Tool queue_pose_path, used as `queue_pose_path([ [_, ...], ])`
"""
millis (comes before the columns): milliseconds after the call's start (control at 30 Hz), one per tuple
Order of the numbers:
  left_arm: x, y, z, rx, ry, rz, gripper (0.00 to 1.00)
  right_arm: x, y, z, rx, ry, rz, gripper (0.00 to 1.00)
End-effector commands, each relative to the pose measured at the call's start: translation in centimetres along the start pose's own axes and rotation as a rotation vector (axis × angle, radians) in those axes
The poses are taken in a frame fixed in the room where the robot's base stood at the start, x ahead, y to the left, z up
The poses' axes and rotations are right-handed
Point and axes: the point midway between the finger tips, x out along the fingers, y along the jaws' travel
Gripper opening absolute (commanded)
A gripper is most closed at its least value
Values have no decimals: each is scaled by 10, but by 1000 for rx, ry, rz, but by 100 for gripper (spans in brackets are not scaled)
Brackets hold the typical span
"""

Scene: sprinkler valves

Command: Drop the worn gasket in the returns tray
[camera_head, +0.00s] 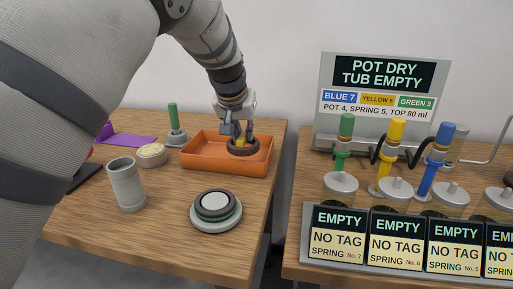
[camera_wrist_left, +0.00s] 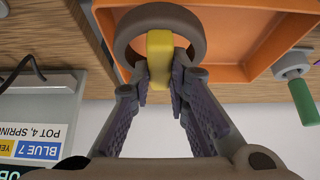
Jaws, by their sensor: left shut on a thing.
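The worn gasket is a dark brown ring (camera_head: 243,149) with a yellow tab. It is at the right end of the orange returns tray (camera_head: 222,166), inside the rim outline in the head view. My left gripper (camera_head: 241,133) comes down from above, with its fingers shut on the yellow tab. In the left wrist view the fingers (camera_wrist_left: 160,80) pinch the tab, and the ring (camera_wrist_left: 196,22) shows in front of the orange tray (camera_wrist_left: 240,72). I cannot tell whether the ring touches the tray floor. My right gripper is not in view.
A round fitting (camera_head: 216,209) with a dark ring sits in front of the tray. A grey cup (camera_head: 127,185), a small bowl (camera_head: 152,154) and a green-handled tool (camera_head: 174,122) are left. A gap separates this table from the right table with its sign (camera_head: 380,85) and valves.

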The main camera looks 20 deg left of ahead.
Motion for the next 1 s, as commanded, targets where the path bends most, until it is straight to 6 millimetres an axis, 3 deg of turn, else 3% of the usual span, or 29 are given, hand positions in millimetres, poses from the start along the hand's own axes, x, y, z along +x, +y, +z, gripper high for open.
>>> queue_pose_path([
  [133, 22, 3, 1, 1, -9, -1, 0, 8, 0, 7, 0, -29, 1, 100],
  [267, 54, 6, 3, 3, -20, -4, 0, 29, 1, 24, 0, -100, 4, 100],
  [367, 66, 6, 14, 1, -14, -1, 0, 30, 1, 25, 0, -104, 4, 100],
  [767, 66, 5, 15, -1, -2, 0, 0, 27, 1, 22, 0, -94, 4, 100],
  [800, 65, 5, 14, 0, -2, 0, 25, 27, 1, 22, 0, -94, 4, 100],
  [833, 65, 5, 14, 0, -2, 0, 32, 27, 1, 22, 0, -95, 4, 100],
  [867, 65, 5, 14, 0, -2, 0, 36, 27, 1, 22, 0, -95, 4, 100],
  [1000, 65, 5, 14, 0, -1, 0, 36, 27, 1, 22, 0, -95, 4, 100],
])
